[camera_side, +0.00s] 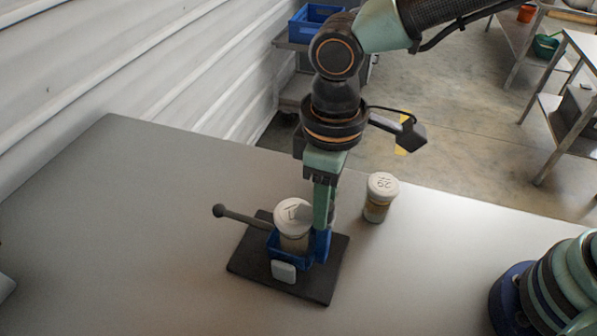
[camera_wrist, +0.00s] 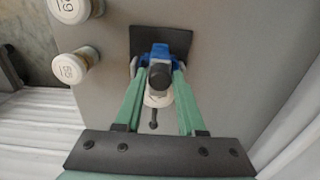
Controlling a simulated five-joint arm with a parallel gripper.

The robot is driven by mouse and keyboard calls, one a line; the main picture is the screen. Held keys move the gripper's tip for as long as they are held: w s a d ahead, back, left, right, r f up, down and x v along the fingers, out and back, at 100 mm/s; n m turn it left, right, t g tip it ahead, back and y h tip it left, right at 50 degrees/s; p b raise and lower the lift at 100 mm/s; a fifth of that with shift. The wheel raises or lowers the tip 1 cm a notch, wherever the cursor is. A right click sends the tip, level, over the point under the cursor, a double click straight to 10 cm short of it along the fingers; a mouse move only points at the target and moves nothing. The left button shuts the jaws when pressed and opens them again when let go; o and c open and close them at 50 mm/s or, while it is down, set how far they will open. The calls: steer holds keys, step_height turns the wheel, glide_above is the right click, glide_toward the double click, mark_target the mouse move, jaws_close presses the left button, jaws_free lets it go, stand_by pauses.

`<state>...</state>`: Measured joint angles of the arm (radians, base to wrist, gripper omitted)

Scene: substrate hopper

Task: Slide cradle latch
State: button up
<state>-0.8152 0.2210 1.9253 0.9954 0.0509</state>
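The blue cradle (camera_side: 290,252) sits on a dark base plate (camera_side: 312,284) on the table; the wrist view also shows the cradle (camera_wrist: 180,42). A white-lidded jar (camera_side: 293,215) stands upright in it. A rod with a ball knob (camera_side: 219,210) sticks out left. A pale square piece (camera_side: 284,271) is on the cradle's front. My gripper (camera_wrist: 162,66) points down at the cradle's right side, behind the jar. In the wrist view its green fingers are apart, flanking the blue part and a dark round piece (camera_wrist: 160,77). Contact, and which part is the latch, I cannot tell.
A white-lidded jar (camera_side: 380,197) stands right of the plate. The wrist view shows two jars, one (camera_wrist: 74,68) nearer the cradle and one (camera_wrist: 70,8) at the top edge. The grey table (camera_side: 120,235) is clear at left.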

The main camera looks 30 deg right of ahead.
steer(key=c, duration=0.4)
steer(key=shift+s+d+r, duration=0.1)
steer(key=shift+s+d, duration=1)
steer(key=shift+s, duration=0.05)
steer(key=o, duration=0.9)
steer(key=shift+r, duration=3.45)
